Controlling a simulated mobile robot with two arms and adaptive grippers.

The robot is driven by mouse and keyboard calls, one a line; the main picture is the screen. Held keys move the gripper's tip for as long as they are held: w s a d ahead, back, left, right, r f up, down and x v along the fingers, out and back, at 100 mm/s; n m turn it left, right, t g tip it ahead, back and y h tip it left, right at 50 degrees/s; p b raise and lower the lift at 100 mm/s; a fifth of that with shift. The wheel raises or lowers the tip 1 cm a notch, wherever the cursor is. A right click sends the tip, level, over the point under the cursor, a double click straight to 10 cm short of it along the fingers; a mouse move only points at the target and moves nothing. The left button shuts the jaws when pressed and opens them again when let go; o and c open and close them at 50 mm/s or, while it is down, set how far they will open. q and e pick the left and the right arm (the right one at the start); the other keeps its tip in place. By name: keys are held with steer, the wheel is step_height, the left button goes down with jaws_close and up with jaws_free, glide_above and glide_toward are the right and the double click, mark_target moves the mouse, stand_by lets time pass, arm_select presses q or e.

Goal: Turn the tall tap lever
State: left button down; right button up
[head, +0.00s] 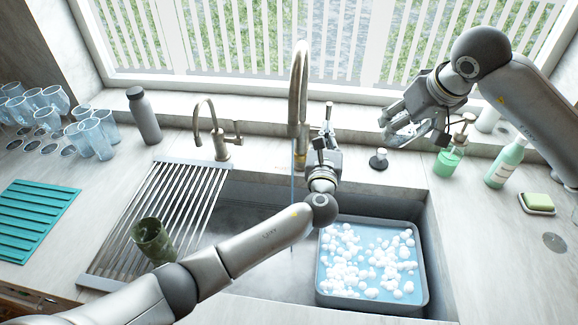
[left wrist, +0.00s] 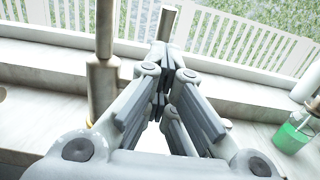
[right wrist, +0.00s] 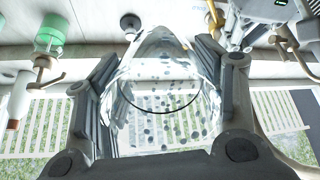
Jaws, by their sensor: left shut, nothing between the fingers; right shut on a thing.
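The tall tap (head: 301,75) stands behind the sink; a thin blue line of water falls from its spout. Its upright lever (head: 328,112) is just right of the tap body. My left gripper (head: 321,150) is shut and empty, close beside the tap base and in front of the lever. In the left wrist view, the tap body (left wrist: 104,70) is left of the fingers and the lever tip (left wrist: 168,22) shows just beyond them; contact is unclear. My right gripper (head: 395,130) is shut on a clear glass (right wrist: 160,100), over the counter right of the tap.
A grey basin (head: 421,285) of foamy water sits in the sink's right side. A small tap (head: 215,135), green soap dispenser (head: 448,162) and green bottle (head: 505,165) line the back counter.

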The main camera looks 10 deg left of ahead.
arm_select(q)
steer(key=shift+w+r+g, duration=0.5)
steer(key=shift+r+g, duration=0.15)
steer(key=shift+g, duration=0.15)
steer(key=shift+w+r+g, duration=0.1)
steer(key=shift+w+g, duration=0.1)
steer(key=shift+g, duration=0.3)
